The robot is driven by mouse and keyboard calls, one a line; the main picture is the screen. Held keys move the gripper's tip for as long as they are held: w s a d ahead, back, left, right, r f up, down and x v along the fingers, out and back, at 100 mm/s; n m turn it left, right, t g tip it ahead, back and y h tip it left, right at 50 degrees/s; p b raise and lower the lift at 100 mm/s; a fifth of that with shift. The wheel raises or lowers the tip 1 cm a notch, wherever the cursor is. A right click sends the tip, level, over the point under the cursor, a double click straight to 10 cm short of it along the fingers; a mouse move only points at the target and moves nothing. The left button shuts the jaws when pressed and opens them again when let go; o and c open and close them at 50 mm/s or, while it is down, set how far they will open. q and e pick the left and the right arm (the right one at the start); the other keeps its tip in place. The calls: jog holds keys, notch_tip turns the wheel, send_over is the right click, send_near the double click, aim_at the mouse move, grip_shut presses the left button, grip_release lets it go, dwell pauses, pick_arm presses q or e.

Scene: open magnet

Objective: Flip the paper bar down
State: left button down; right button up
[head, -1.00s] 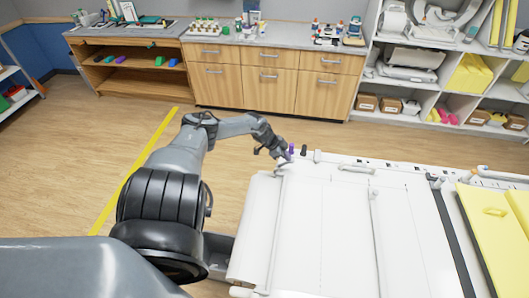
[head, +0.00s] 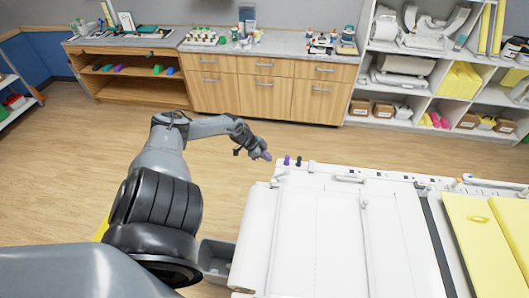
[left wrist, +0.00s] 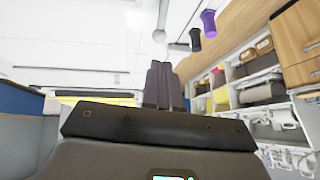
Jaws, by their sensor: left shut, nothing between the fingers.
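The paper bar (head: 275,215), a long thin light-grey rail, runs beside the white paper roll at the left end of the exam table (head: 330,240). Its pale colour against the paper makes its exact tilt hard to tell. A pale rod with a rounded end (left wrist: 161,20), perhaps the bar's tip, shows ahead in the left wrist view. My left gripper (head: 265,156) is shut and empty, off the table's far left corner, left of the bar's far end and apart from it. Its dark fingers also show in the left wrist view (left wrist: 161,85). My right gripper is out of view.
A purple knob (head: 287,160) and a black knob (head: 298,163) stand at the table's far left corner. A second rail (head: 364,235) lies across the table. A yellow pad (head: 485,255) is at the right. Open floor lies between the table and the wooden cabinets (head: 265,90).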

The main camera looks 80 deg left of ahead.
pick_arm(q)
jog(key=shift+v, duration=0.8)
